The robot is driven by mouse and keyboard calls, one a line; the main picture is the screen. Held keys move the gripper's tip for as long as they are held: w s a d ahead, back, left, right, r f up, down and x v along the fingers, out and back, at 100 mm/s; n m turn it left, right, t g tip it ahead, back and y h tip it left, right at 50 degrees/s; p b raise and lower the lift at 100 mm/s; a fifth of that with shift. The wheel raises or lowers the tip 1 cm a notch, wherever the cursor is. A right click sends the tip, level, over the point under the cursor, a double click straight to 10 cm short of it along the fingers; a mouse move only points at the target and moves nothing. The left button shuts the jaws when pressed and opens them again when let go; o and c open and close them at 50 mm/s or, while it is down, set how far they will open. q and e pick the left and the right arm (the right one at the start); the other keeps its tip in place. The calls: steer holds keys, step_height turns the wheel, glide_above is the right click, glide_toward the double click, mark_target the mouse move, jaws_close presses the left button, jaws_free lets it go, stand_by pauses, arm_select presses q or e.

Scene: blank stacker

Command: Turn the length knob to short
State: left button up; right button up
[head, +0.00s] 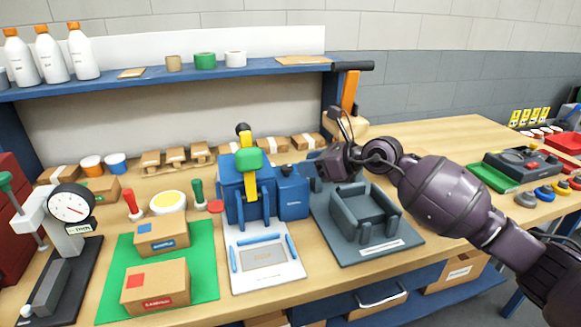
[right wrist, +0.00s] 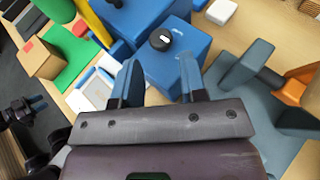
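The black knob (right wrist: 160,40) with a small white mark sits on top of a blue box (right wrist: 175,60), part of the blue machine (head: 245,185) at the middle of the bench. In the head view the knob (head: 286,170) is small, and its setting cannot be read. My right gripper (right wrist: 160,82) is open and empty. Its two fingers point toward the box, with the knob beyond and between them, apart from it. In the head view the right gripper (head: 318,166) is just right of the knob.
A grey fixture (head: 365,215) stands right of the blue machine, under my right arm. A white tray (head: 290,272) lies in front. A green mat (head: 205,285) with two cardboard boxes is at left.

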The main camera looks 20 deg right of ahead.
mark_target(287, 166)
steer(key=x, duration=0.4)
arm_select(q)
steer(key=shift+w+r+b, duration=0.1)
steer(key=shift+w+b, duration=0.25)
steer(key=shift+w, duration=0.15)
arm_select(e)
steer(key=shift+w+a+f, duration=0.25)
steer(key=shift+w+a, duration=0.25)
arm_select(q)
steer(key=shift+s+a, duration=0.1)
